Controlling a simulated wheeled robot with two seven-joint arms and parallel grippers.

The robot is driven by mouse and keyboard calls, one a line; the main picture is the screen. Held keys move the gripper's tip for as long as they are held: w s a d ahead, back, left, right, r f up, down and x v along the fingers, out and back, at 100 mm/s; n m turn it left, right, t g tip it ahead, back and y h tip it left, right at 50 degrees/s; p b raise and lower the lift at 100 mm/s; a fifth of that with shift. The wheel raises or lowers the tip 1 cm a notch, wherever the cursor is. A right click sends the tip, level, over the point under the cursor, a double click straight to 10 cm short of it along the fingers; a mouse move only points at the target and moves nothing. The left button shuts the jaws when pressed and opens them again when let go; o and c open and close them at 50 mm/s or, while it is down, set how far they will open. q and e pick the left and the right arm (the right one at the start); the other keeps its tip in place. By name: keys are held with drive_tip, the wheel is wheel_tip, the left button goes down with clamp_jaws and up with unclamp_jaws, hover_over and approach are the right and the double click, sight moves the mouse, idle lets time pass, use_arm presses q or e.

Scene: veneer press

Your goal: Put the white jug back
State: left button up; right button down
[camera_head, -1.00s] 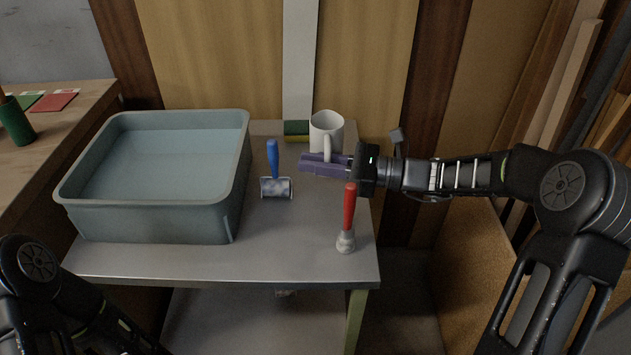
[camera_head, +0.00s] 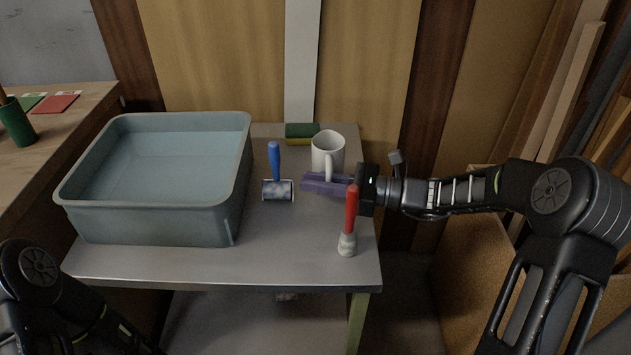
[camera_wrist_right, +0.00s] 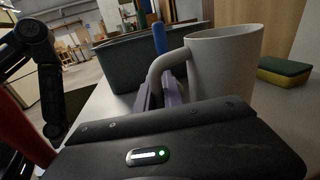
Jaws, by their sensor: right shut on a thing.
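The white jug (camera_head: 326,150) stands upright at the back right of the grey table, with its handle toward the front. In the right wrist view the jug (camera_wrist_right: 222,66) fills the upper middle, its handle (camera_wrist_right: 165,66) between the fingers. My right gripper (camera_head: 317,183) reaches in from the right and is shut on the jug's handle. Whether the jug's base touches the table is hidden behind the fingers. My left arm shows at the lower left, but its gripper is out of the picture.
A grey-blue basin (camera_head: 150,218) covers the table's left half. A blue-handled roller (camera_head: 275,170) stands left of my right gripper, a red-handled brush (camera_head: 349,222) in front of it. A green and yellow sponge (camera_head: 301,133) lies behind. The front middle of the table (camera_head: 280,245) is clear.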

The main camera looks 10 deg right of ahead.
drive_tip(key=shift+f, duration=0.15)
drive_tip(key=c, duration=1.5)
unclamp_jaws()
drive_tip(key=shift+o, duration=0.2)
drive_tip(key=shift+d+r, duration=0.2)
drive_tip(key=p+v, duration=0.1)
drive_tip(key=v, duration=1)
drive_tip(key=shift+s+d+f, duration=0.1)
drive_tip(key=shift+s+d, duration=0.05)
drive_tip(key=shift+d, duration=0.15)
